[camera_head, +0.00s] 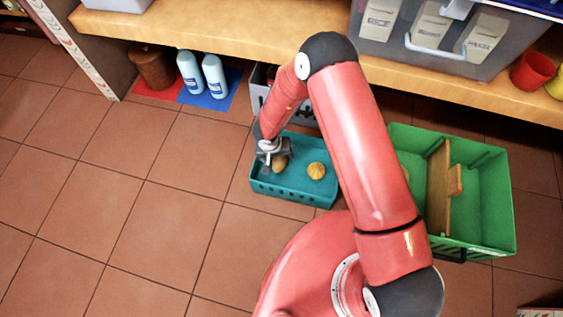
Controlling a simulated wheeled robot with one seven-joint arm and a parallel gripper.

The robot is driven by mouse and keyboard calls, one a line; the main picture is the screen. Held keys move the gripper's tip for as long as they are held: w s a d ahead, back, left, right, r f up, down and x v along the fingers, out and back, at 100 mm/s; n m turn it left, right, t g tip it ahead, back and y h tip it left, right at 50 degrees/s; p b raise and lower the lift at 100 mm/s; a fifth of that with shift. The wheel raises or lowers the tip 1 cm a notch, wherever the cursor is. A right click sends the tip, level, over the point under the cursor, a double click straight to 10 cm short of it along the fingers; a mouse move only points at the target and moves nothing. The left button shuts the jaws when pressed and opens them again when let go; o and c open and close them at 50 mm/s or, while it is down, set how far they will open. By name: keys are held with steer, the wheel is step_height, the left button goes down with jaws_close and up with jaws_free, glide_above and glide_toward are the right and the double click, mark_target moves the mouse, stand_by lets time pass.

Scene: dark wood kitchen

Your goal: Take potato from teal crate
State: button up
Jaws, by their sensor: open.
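The teal crate (262,189) stands on the tiled floor near the middle of the view. Two yellowish-brown roundish items lie in it. One potato-like item (280,163) is at the left end, right beside my gripper, and is partly covered by it. The other, a rounder yellow item (316,171), lies near the crate's middle right, apart from the gripper. My gripper (270,165) is open and reaches down into the left part of the crate. Whether its fingers are around the left item or only beside it cannot be told.
A green crate (490,215) with wooden pieces stands to the right, partly behind my arm. A grey crate (258,88) is behind the teal one. Blue bottles (214,76) and a brown pot (152,68) stand under the wooden shelf (230,27). Floor at left is clear.

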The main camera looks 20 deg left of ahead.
mark_target(279, 160)
steer(key=f, duration=0.2)
steer(key=w+f+b, duration=0.1)
steer(key=f, duration=0.1)
steer(key=shift+d+f, duration=0.15)
steer(key=shift+d, duration=0.05)
steer(key=shift+c, duration=0.2)
steer(key=c, duration=1.1)
